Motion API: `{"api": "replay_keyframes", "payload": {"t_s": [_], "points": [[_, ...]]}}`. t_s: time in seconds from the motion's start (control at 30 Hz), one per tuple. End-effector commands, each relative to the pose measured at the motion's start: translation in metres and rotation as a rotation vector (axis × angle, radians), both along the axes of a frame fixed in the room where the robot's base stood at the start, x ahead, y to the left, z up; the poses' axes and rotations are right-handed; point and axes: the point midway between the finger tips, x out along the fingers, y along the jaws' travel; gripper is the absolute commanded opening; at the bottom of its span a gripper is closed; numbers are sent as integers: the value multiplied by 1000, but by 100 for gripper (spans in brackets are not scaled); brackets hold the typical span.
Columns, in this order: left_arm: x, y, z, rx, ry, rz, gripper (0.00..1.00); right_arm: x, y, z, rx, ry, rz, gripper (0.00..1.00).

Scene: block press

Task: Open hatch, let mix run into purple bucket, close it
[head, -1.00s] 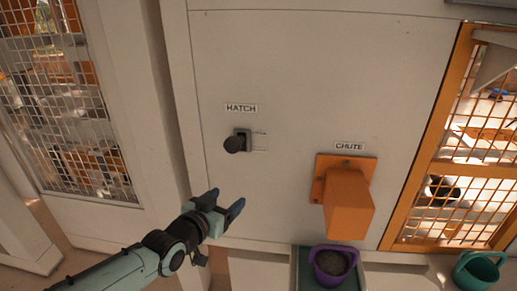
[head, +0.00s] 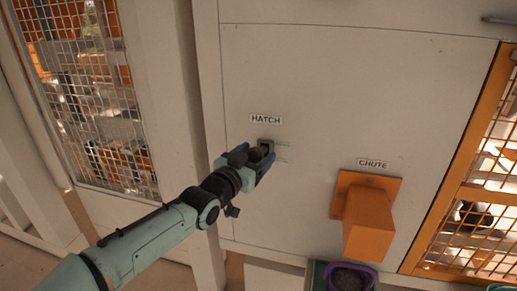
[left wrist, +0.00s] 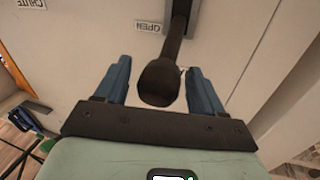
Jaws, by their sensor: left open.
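The hatch lever (left wrist: 160,80) is a dark handle with a rounded knob on the white panel, below the HATCH label (head: 266,119). My left gripper (head: 252,160) is open, with its blue fingers on either side of the knob. In the left wrist view the left gripper (left wrist: 157,88) shows gaps between both fingers and the knob. The orange chute (head: 368,222) is to the right on the panel. The purple bucket (head: 371,271) is below it, cut by the frame's bottom edge, with dark grey contents (head: 348,281). My right gripper is not in view.
Mesh windows flank the white panel, one at the left (head: 95,110) and an orange-framed one at the right (head: 480,190). The panel between lever and chute is clear.

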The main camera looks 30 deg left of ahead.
Motion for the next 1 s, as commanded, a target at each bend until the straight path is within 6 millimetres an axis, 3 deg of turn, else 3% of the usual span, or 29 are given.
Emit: {"api": "replay_keyframes", "payload": {"t_s": [0.2, 0.47, 0.5, 0.53, 0.7, 1.0], "points": [[17, 0, 0, 0, -1, 0, 68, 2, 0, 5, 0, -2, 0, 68], [19, 0, 0, 0, -1, 0, 68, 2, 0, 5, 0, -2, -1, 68], [18, 0, 0, 0, -1, 0, 65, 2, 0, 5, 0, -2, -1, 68], [18, 0, 0, 0, -1, 0, 56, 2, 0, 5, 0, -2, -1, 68], [18, 0, 0, 0, 0, 0, 0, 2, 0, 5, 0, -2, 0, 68], [19, 0, -5, 4, -18, 0, 0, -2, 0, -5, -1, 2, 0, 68]]}}
